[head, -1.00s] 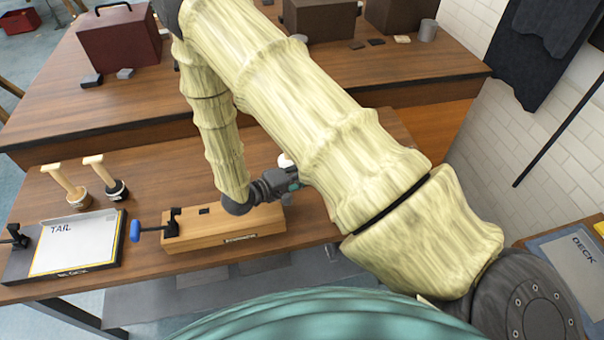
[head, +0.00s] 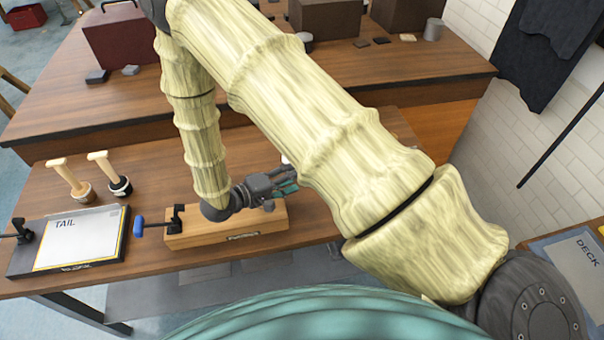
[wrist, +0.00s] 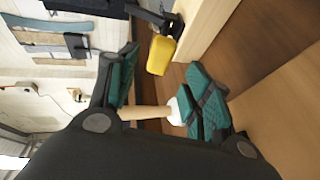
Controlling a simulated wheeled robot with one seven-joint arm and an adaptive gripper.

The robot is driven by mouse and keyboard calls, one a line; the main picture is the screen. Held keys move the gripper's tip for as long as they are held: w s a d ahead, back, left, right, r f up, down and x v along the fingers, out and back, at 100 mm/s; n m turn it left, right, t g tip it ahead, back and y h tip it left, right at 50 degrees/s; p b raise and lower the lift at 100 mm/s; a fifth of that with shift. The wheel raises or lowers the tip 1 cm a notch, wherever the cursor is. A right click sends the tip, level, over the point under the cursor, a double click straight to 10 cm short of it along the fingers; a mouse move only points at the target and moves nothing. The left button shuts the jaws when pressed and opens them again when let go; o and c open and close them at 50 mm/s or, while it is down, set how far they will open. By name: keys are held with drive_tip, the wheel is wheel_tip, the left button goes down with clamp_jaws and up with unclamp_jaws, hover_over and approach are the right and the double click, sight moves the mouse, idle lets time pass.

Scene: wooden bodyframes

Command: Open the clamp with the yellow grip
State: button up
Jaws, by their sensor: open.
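The yellow grip (wrist: 161,55) shows in the wrist view at the end of a black clamp lever (wrist: 150,14), beside a pale wooden block (wrist: 205,22). My gripper (wrist: 166,78) is open, with its teal-padded fingers on either side of the image below the grip. The grip appears just beyond the fingertips, and I see no contact. In the head view my gripper (head: 287,181) is over the right end of the wooden block (head: 215,236). The yellow grip is hidden there. A clamp with a blue grip (head: 138,227) stands at the block's left end.
A pale handle with a white end (wrist: 145,112) shows between my fingers; its distance is unclear. Two wooden-handled stamps (head: 70,178) (head: 110,172) and a TAIL board (head: 75,240) stand left on the bench. A white brick wall (head: 560,150) is to the right.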

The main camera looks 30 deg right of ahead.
drive_tip(key=v, duration=0.5)
drive_tip(key=shift+a, duration=0.15)
idle(0.4)
